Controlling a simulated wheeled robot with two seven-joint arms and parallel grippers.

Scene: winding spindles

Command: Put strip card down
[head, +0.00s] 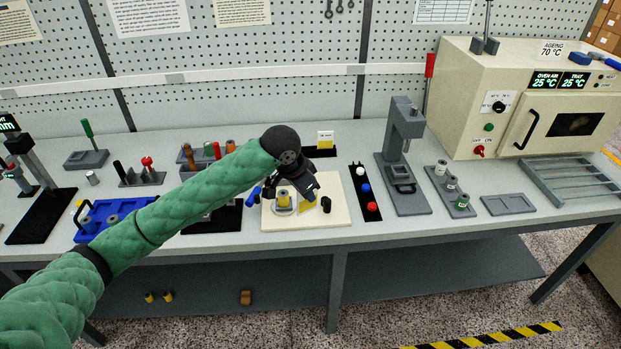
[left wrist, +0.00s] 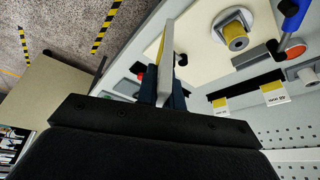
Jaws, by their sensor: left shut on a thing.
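My left gripper (head: 304,190) is over the cream mat (head: 340,217) on the bench. It is shut on a strip card (head: 308,205), thin, white and yellow. In the left wrist view, the card (left wrist: 165,48) stands on edge between the fingers (left wrist: 164,92). Whether its lower edge touches the mat I cannot tell. A yellow spindle on a grey base (head: 284,201) stands on the mat just left of the card; it also shows in the left wrist view (left wrist: 235,36). My right gripper is not in view.
A black piece (head: 326,205) stands right of the card. A black rack with coloured knobs (head: 365,192) and a grey press (head: 403,165) are further right. Behind the mat is a card holder (head: 322,152). A blue tray (head: 100,217) is at left. The mat's front right is clear.

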